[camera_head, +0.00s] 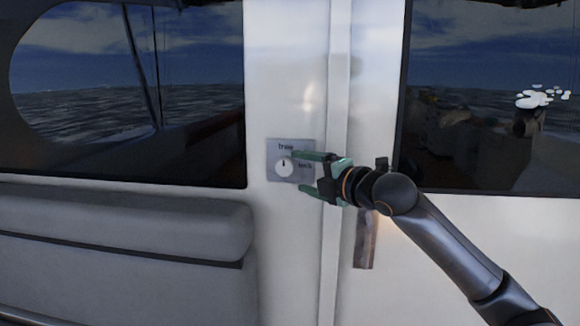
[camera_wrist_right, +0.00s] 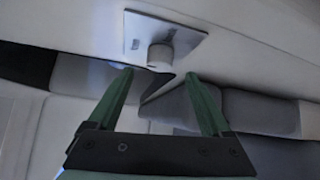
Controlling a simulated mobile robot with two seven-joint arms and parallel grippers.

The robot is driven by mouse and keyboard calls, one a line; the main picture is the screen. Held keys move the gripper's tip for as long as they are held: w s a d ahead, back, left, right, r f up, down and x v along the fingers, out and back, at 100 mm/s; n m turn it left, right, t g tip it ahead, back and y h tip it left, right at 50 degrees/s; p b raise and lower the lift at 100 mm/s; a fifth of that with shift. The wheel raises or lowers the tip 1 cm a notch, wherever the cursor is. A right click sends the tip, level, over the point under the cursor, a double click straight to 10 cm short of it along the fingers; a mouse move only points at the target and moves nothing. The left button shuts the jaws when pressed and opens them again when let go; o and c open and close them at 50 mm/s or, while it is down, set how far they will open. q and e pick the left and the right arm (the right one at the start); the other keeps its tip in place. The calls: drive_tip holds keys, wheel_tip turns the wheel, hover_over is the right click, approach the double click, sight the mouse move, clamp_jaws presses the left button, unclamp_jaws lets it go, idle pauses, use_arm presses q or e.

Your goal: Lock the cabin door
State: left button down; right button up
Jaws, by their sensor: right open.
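The lock plate (camera_head: 273,173) is a small grey square on the white wall left of the door edge. It carries a round white knob (camera_head: 284,167) with a dark mark pointing up towards the lettering on the plate. My right gripper (camera_head: 298,172) is in front of the plate with its green fingers apart, and it holds nothing. In the right wrist view the plate (camera_wrist_right: 190,43) and knob (camera_wrist_right: 161,55) lie beyond the open fingertips (camera_wrist_right: 161,80), between them sideways and apart from them. The cabin door (camera_head: 455,240) is the white panel at the right. My left gripper does not show.
A metal handle (camera_head: 365,240) is on the door below my right wrist. A grey padded seat back (camera_head: 120,225) fills the lower left. Dark windows lie on both sides, showing the sea. The white wall below the plate is clear.

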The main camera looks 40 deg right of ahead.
sight(288, 169)
drive_tip(key=w, duration=0.1)
drive_tip(key=w+p, duration=0.1)
drive_tip(key=w, duration=0.1)
drive_tip(key=shift+w+d, duration=0.25)
drive_tip(key=shift+w, duration=0.05)
drive_tip(key=shift+w+f+p, duration=0.25)
drive_tip(key=shift+w+p, duration=0.15)
drive_tip(key=shift+w, duration=0.35)
clamp_jaws()
